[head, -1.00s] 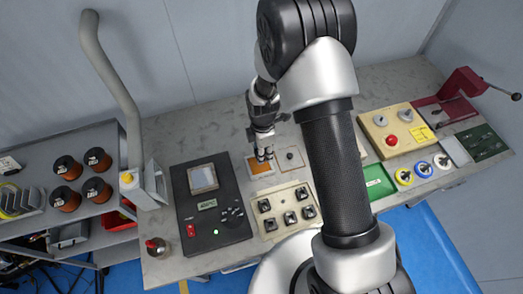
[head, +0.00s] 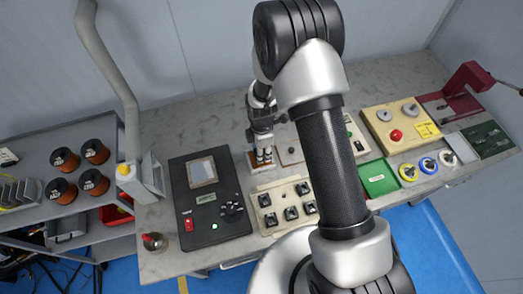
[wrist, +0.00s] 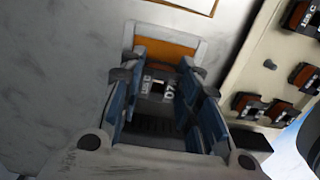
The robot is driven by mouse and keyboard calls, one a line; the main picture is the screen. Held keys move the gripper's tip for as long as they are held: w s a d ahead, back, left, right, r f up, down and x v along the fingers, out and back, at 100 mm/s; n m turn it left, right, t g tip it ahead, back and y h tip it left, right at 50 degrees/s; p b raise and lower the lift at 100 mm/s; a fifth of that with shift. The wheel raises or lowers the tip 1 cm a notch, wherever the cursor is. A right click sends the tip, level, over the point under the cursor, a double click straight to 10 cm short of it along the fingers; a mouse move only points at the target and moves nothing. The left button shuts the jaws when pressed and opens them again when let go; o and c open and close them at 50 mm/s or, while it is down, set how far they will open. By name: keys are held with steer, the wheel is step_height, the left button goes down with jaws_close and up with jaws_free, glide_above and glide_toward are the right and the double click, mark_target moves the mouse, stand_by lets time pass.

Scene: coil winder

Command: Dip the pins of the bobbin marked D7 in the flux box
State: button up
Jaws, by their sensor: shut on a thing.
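My gripper (head: 263,160) is over the flux box (head: 249,159) in the head view and hides most of it. In the wrist view, my gripper (wrist: 163,85) has its blue-padded fingers shut on a dark bobbin marked D7 (wrist: 158,90). The flux box also shows in the wrist view (wrist: 168,46), a pale-rimmed box with an orange-brown inside, just beyond the fingertips. The bobbin's pins are hidden beneath it, so I cannot tell whether they touch the flux.
A cream tray (head: 271,190) with several dark bobbins stands close in front of the flux box. A black control unit (head: 207,232) is to the left. A pale plate with a knob (head: 291,152) is to the right. The bench behind is clear.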

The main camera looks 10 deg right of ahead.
steer(key=shift+f, duration=0.15)
steer(key=shift+f+b, duration=0.3)
steer(key=shift+b, duration=0.1)
steer(key=shift+f+b, duration=0.3)
steer(key=shift+f, duration=0.1)
steer(key=shift+r, duration=0.2)
stand_by(1.1)
steer(key=shift+r+p, duration=1.8)
steer(key=shift+r, duration=0.85)
